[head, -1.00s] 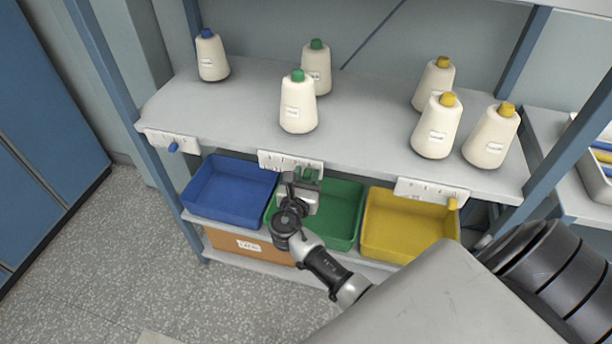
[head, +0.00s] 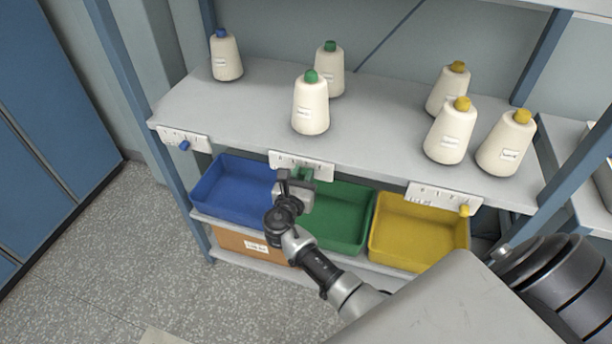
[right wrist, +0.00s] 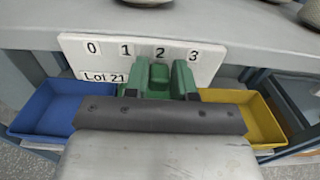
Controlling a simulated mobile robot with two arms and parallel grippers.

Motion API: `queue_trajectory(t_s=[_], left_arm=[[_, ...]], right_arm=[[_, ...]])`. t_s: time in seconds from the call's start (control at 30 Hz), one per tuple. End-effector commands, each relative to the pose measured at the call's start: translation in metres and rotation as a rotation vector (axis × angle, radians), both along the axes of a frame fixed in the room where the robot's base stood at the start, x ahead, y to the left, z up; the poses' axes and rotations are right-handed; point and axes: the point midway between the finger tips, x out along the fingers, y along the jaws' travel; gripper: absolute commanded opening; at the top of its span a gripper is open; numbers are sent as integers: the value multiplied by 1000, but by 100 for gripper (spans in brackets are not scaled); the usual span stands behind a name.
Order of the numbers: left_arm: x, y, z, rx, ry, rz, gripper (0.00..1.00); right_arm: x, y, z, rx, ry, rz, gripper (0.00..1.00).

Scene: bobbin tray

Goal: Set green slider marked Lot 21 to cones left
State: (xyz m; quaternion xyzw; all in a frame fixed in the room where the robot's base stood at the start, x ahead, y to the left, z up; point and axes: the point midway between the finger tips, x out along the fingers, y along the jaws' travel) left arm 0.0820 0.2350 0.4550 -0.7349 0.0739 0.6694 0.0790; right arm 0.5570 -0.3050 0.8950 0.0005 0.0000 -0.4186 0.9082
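The white scale plate (head: 288,160) is on the shelf's front edge. In the right wrist view the plate (right wrist: 75,47) reads 0, 1, 2, 3 and Lot 21. The green slider (right wrist: 158,76) stands below the 2. My right gripper (head: 297,181) reaches up to the plate, with one finger on each side of the slider, and appears shut on it. Two cones with green tops, a front one (head: 310,108) and a rear one (head: 330,72), stand on the shelf above. My left gripper is not in view.
The shelf (head: 385,125) also holds a blue-topped cone (head: 226,58) and three yellow-topped cones (head: 450,135). A blue slider (head: 184,146) and a yellow slider (head: 464,210) flank the green one. Blue (head: 228,192), green (head: 345,220) and yellow (head: 420,230) bins sit below.

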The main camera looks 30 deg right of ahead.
Motion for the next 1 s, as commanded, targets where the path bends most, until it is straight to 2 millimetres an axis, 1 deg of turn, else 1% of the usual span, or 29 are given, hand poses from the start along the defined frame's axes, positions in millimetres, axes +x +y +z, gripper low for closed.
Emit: queue_trajectory(t_s=[0.03, 0.13, 0.47, 0.57, 0.9, 1.0], left_arm=[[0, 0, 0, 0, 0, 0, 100], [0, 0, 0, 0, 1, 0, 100], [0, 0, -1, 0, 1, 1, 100], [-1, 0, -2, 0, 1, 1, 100], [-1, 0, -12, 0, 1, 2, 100], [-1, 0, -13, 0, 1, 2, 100]], right_arm=[[0, 0, 0, 0, 1, 1, 33], [0, 0, 0, 0, 1, 0, 49], [-2, 2, -1, 1, 1, 1, 49], [-9, 11, -1, 2, 1, 1, 49], [-52, 61, -3, 4, 2, 1, 49], [-61, 73, -2, 1, 2, 1, 49]])
